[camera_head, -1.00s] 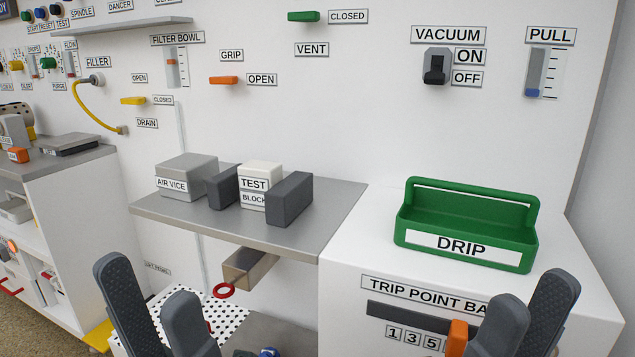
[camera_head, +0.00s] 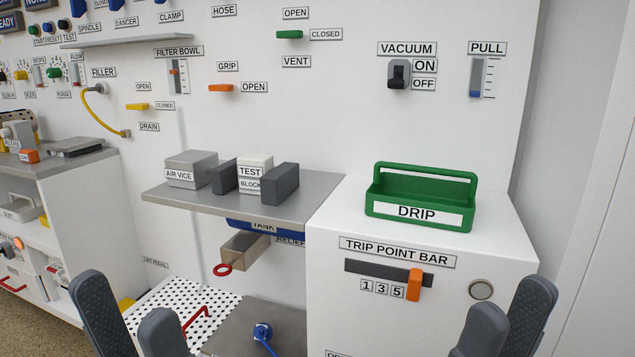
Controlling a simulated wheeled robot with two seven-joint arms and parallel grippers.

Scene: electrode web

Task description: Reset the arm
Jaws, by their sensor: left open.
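My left gripper (camera_head: 132,318) is in the lower left of the head view, its two dark fingers spread with nothing between them. My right gripper (camera_head: 505,322) is in the lower right, in front of the white cabinet, its two fingers apart and empty. Only the finger ends of both grippers show; the arms are out of the frame. Neither gripper visibly touches anything.
A grey shelf (camera_head: 225,203) holds the air vice (camera_head: 190,170) and the test block (camera_head: 252,174). A green drip carrier (camera_head: 420,200) stands on the white cabinet (camera_head: 360,310). The cabinet has an orange trip point slider (camera_head: 414,285). A perforated tray (camera_head: 160,297) lies low at left.

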